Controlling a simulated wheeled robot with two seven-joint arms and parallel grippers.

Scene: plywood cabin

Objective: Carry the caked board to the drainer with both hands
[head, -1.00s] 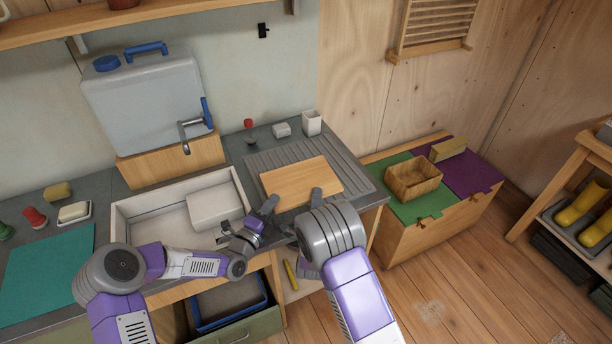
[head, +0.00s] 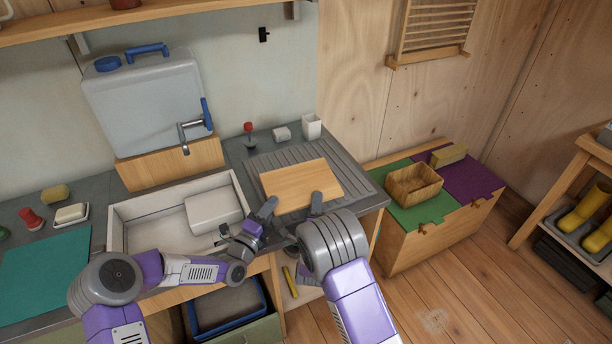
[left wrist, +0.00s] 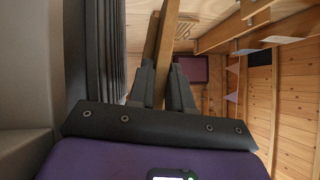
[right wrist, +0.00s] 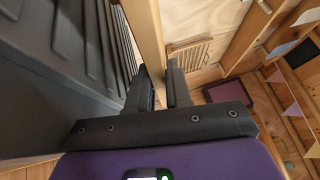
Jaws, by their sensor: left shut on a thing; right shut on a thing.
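The wooden board (head: 302,184) is over the grey ribbed drainer (head: 357,179) in the head view, and its visible top looks plain wood. I cannot tell whether it touches the ribs. My right gripper (head: 317,197) is shut on the board's near edge; the right wrist view shows the board (right wrist: 144,30) running up from between the fingers (right wrist: 160,85).
A white sink (head: 154,230) with a pale block (head: 213,208) in it lies left of the drainer. A white cup (head: 312,126) and a red-topped brush (head: 249,135) stand behind it. A wooden basket (head: 414,186) sits on the chest at right.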

